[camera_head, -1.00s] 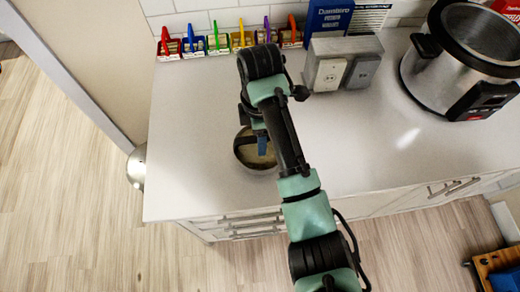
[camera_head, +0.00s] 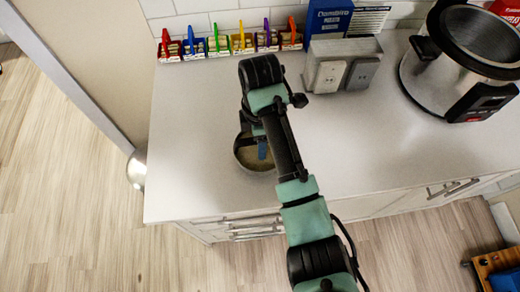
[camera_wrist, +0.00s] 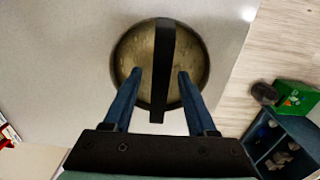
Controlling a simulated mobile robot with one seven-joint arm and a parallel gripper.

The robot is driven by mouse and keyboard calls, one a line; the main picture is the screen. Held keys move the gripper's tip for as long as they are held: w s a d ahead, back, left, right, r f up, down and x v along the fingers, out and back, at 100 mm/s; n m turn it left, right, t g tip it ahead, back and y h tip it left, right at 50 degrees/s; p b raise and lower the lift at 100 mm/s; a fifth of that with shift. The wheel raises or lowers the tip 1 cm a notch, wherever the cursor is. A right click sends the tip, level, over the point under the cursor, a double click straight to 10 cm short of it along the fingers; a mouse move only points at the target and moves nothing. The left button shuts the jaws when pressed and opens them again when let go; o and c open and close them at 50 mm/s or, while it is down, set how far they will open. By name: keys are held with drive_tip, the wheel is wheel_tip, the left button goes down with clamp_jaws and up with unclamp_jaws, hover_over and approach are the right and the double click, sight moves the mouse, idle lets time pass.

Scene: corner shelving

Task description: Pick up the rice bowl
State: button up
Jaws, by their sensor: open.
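The rice bowl (camera_head: 246,159) appears to be the round, dark-rimmed vessel on the white counter, partly covered by my arm in the head view. In the wrist view, the bowl (camera_wrist: 132,60) has a brownish speckled inside. A dark flat bar (camera_wrist: 163,45) crosses over it; I cannot tell whether it is a handle. My gripper (camera_wrist: 159,76) is open, with one blue finger on each side of the bar, and its fingertips overlap the bowl's near part. In the head view my gripper (camera_head: 262,150) is over the bowl. Contact cannot be told.
A row of coloured clip-topped containers (camera_head: 229,43) stands along the back wall. A grey box with two panels (camera_head: 343,66) is right of my arm, and a large steel cooker (camera_head: 450,75) is farther right. The counter's left end is clear. A blue divided box (camera_wrist: 283,140) shows below the counter.

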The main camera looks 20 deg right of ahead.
clamp_jaws()
idle(1.4)
